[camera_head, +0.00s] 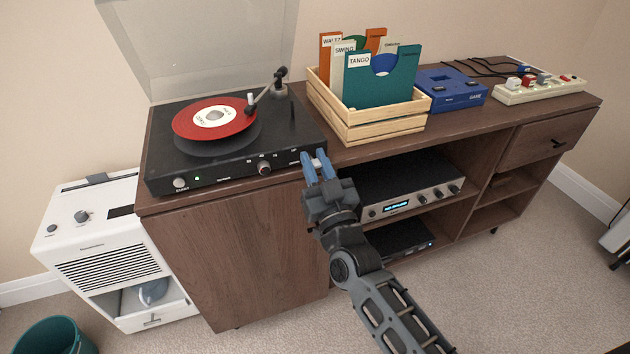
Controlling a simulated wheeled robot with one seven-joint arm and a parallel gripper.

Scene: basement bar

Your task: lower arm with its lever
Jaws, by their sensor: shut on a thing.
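A black turntable (230,165) stands on the left of the wooden cabinet with its clear lid raised. A red record (190,118) with a white label lies on it. The tonearm (265,92) reaches from its pivot at the back right toward the record; I cannot tell whether its tip touches. My gripper (314,160) is at the turntable's front right corner, its blue fingers shut on a small pale lever (319,160). The fingers hide part of the lever.
A wooden crate (385,128) of record sleeves stands right of the turntable. Farther right are a blue box (455,98) and a pale panel with knobs (530,94). A silver amplifier (440,196) sits on the shelf below. A white appliance (100,255) stands left.

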